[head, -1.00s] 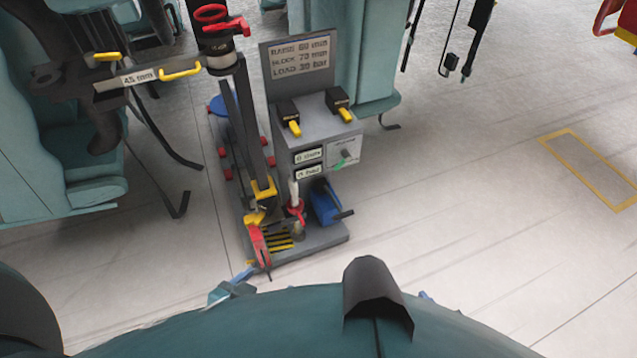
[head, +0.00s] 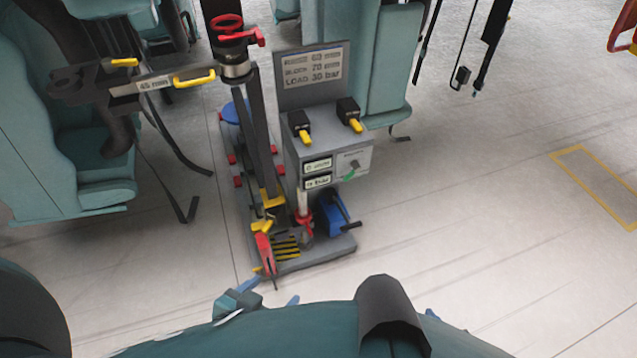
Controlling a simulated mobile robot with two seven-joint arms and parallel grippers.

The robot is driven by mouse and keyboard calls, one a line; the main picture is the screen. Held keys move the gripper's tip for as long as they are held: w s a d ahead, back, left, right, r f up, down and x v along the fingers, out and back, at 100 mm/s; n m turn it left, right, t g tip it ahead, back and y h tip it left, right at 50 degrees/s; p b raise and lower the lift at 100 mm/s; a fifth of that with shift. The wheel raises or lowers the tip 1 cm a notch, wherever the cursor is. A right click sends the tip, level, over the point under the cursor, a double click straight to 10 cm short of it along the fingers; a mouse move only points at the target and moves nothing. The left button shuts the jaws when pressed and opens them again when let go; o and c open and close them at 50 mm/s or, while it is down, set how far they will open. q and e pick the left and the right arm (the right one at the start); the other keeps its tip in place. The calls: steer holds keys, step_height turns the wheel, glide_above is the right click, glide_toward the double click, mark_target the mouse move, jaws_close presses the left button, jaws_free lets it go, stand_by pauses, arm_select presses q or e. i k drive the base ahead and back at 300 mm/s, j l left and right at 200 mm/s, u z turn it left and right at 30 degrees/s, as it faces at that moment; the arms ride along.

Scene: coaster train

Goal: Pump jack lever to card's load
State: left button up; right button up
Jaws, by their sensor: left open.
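The card (head: 312,70) stands upright at the back of the grey jack stand and reads RAISE 60 mm, BLOCK 70 mm, LOAD 30 bar. Below it are two small displays (head: 317,173), too blurred to read surely. A red lever (head: 265,253) with a yellow collar slopes down at the stand's front left. A blue block (head: 327,212) with a dark handle (head: 342,212) sits at the front right. My left gripper (head: 270,293) shows only as blue fingertips past my teal arm at the bottom. It is open, just in front of the stand and apart from the red lever. My right gripper does not show.
A dark column with a red ring (head: 226,25) rises at the stand's left, beside a bar labelled 45 mm (head: 158,82) with yellow handles. Two yellow-tipped black switches (head: 302,126) top the grey box. Teal seats (head: 45,165) flank it.

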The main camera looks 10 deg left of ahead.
mark_target(350, 226)
steer(key=i+l+u, duration=0.4)
steer(key=l, duration=0.3)
steer(key=i+l+u, duration=0.45)
steer(key=l, duration=0.4)
steer(key=i+l, duration=0.2)
steer(key=l, duration=0.15)
steer(key=i+l+u, duration=0.15)
steer(key=i+l, duration=0.2)
steer(key=l, duration=0.3)
steer(key=u, duration=0.05)
